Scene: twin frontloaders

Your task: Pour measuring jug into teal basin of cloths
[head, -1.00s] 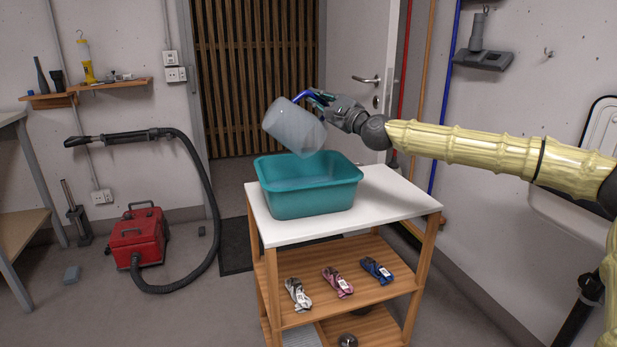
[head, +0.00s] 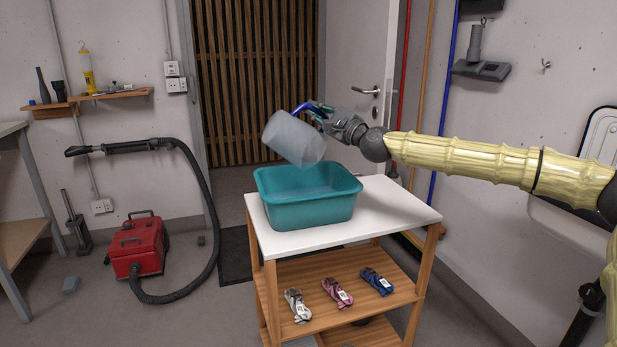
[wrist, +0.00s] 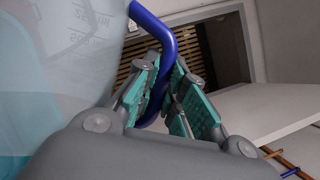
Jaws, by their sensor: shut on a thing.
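The measuring jug (head: 293,139) is translucent grey-white with a blue handle (head: 309,107). It is held tilted above the teal basin (head: 310,208), its lower end over the basin's opening. My gripper (head: 328,114) is shut on the handle from the right. In the wrist view the fingers (wrist: 168,95) close around the blue handle (wrist: 163,45), and the jug's side with printed markings (wrist: 70,50) fills the left. The basin stands on the white top of a wooden cart. A pale bluish patch shows inside the basin; I cannot make out cloths or any stream.
The cart's white top (head: 395,211) is bare to the right of the basin. Rolled socks in grey, pink (head: 337,291) and blue lie on the shelf below. A red vacuum (head: 138,247) with a black hose stands on the floor at left. A door (head: 357,90) is behind.

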